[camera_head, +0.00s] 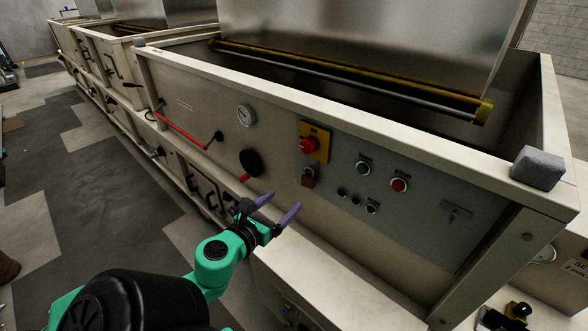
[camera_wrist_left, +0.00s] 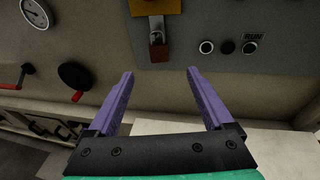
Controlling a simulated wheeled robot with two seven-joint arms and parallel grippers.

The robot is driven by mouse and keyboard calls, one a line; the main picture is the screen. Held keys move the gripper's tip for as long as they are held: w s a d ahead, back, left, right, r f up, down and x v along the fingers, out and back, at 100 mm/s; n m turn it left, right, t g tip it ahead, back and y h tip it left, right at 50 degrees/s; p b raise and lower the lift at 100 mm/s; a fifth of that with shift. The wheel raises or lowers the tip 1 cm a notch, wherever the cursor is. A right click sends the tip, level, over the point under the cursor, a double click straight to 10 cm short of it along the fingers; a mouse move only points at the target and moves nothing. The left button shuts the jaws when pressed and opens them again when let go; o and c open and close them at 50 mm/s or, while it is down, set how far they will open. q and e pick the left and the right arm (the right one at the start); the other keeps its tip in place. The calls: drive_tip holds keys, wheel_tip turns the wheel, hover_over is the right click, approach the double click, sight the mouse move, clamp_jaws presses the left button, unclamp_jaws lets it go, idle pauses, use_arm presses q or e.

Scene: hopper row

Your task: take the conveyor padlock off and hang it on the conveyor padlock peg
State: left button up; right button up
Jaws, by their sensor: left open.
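A small brown-red padlock (camera_head: 308,177) hangs just below the red knob on a yellow plate (camera_head: 315,140) on the grey control panel. In the left wrist view the padlock (camera_wrist_left: 157,42) shows upright, straight ahead of the fingers. My left gripper (camera_head: 281,206) is open and empty, with purple fingers. It is in front of the panel, below and left of the padlock and apart from it. A small dark fitting (camera_head: 455,211) is at the panel's right; I cannot tell whether it is the padlock peg. My right gripper is not in view.
Green (camera_head: 363,168) and red (camera_head: 399,185) buttons and small black knobs sit right of the padlock. A gauge (camera_head: 246,115), a black round knob (camera_head: 251,162) and a red-handled lever (camera_head: 180,131) are to the left. A pale ledge (camera_head: 330,270) runs below the panel.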

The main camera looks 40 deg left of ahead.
sight(309, 175)
use_arm(q)
drive_tip(key=x, duration=1.2)
drive_tip(key=shift+w+a+p, duration=0.2)
drive_tip(key=shift+a+p, duration=0.05)
drive_tip(key=shift+p, duration=0.15)
drive_tip(key=shift+w+a+f, duration=0.1)
drive_tip(key=shift+w+f, duration=0.1)
drive_tip(key=shift+w, duration=0.15)
clamp_jaws()
drive_tip(key=shift+r+p, duration=0.7)
drive_tip(key=shift+p, duration=0.05)
drive_tip(key=shift+s, duration=0.1)
